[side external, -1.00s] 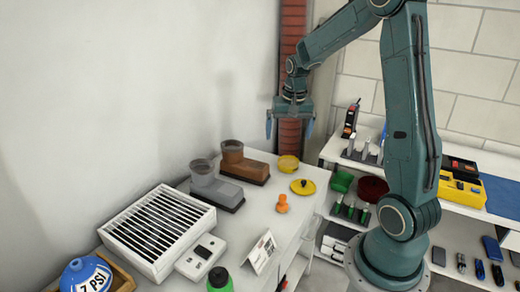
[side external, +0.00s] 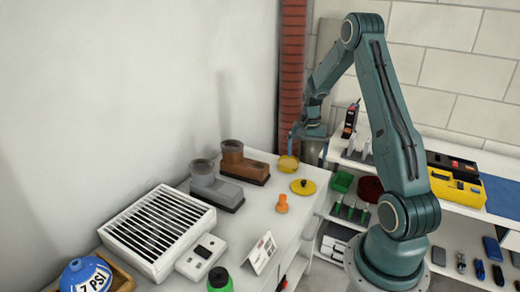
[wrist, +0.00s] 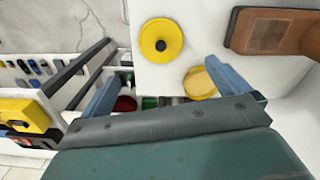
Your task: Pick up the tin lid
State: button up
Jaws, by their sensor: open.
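The tin lid (side external: 303,188), a flat yellow disc with a dark knob on top, lies on the white bench top near its right edge. In the wrist view the lid (wrist: 161,34) lies beyond my fingertips. A round yellow tin (side external: 287,165) with a paler top stands just behind it, and the tin (wrist: 199,83) shows beside my right-hand finger in the wrist view. My gripper (side external: 307,142) is open with nothing between its blue fingers (wrist: 164,73). It hangs above and near the tin, apart from the lid.
Brown (side external: 243,165) and grey (side external: 216,187) boot-shaped objects stand left of the tin. A small orange piece (side external: 282,204) sits in front of the lid. A folded white card (side external: 262,251) stands nearer the front. Loaded shelving (side external: 455,207) is at right.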

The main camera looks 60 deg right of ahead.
send_over(304, 181)
jog(key=f, duration=0.7)
jog(key=shift+s+a+f, duration=0.1)
jog(key=shift+a+f, duration=0.15)
jog(key=shift+a, duration=0.1)
jog(key=shift+f, duration=0.4)
jog(key=shift+f, duration=0.1)
jog(key=shift+d+f, duration=0.15)
jog(key=shift+f, duration=1.1)
jog(key=shift+d+f, duration=0.1)
jog(key=shift+f, duration=1.1)
jog(key=c, duration=0.7)
